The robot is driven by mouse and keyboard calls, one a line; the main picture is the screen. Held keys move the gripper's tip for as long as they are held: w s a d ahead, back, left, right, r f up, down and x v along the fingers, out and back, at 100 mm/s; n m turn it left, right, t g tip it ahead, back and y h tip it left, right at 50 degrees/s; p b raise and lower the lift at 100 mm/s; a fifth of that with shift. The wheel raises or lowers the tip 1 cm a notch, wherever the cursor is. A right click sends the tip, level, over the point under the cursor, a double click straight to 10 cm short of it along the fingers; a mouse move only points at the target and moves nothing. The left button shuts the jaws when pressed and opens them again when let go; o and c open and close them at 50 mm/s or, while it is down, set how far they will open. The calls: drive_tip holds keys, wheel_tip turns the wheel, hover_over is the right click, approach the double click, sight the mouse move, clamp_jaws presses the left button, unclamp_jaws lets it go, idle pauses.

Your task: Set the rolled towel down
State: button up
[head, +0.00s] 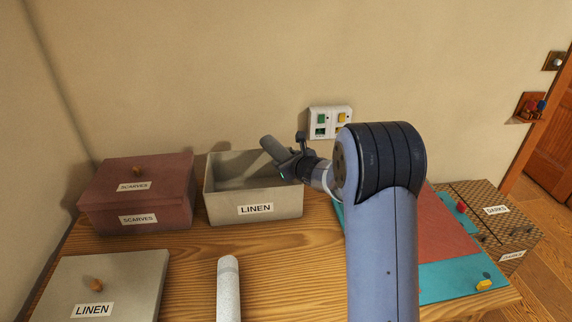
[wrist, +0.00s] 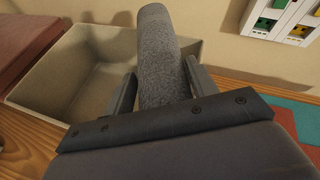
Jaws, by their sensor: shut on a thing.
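A dark grey rolled towel (head: 273,149) is held tilted in my gripper (head: 288,168), above the right side of the open LINEN box. In the wrist view the rolled towel (wrist: 158,60) stands between the two fingers of my gripper (wrist: 154,92), which are shut on it. The open LINEN box (head: 255,209) is pale grey and looks empty where its inside shows. It also shows in the wrist view (wrist: 40,72), to the left of and behind the towel. A second, light grey roll (head: 229,290) lies on the wooden table in front of the box.
A closed maroon SCARVES box (head: 137,194) stands left of the LINEN box. A LINEN lid (head: 103,288) lies front left. A red and teal board (head: 450,250) and a patterned DARKS box (head: 490,220) are at right. A switch panel (head: 330,122) is on the wall.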

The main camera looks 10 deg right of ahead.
drive_tip(key=shift+f, duration=0.25)
drive_tip(key=shift+f+b, duration=0.3)
drive_tip(key=shift+b, duration=0.15)
drive_tip(key=shift+f+b, duration=0.3)
drive_tip(key=shift+b, duration=0.1)
drive_tip(key=o, duration=1)
drive_tip(key=shift+r, duration=0.1)
drive_tip(key=shift+r+p, duration=0.75)
drive_tip(key=shift+p, duration=0.35)
drive_tip(key=b+v, duration=0.1)
drive_tip(key=v, duration=1.1)
drive_tip(key=shift+f+b, duration=0.2)
drive_tip(key=shift+b, duration=0.2)
